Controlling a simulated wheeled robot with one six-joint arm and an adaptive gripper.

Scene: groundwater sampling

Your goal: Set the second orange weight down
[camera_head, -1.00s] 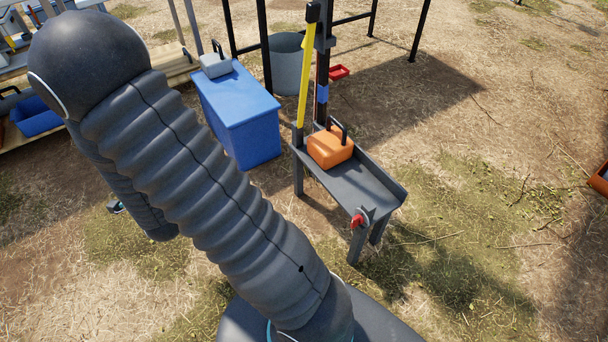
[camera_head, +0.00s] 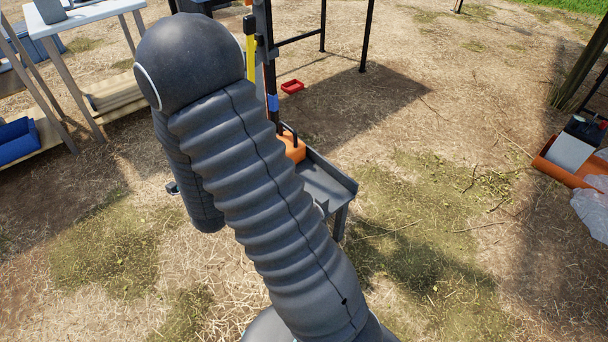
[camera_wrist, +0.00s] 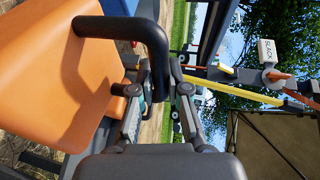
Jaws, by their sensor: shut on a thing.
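An orange weight (camera_wrist: 60,75) with a black loop handle (camera_wrist: 125,26) fills the left of the wrist view. My gripper (camera_wrist: 160,78) is shut on that handle, and the weight's body lies on the left side of this turned picture. What lies under the weight is hidden. Another orange weight (camera_head: 294,147) with a black handle sits at the far end of the grey bench tray (camera_head: 325,185) in the head view, partly hidden by my arm. My gripper and the held weight are hidden in the head view.
A yellow bar (camera_head: 250,50) and a dark post stand at the bench's far end. A red tray (camera_head: 292,87) lies on the ground behind. An orange container (camera_head: 562,172) with clear bags beside it is at right. Grassy ground between bench and container is open.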

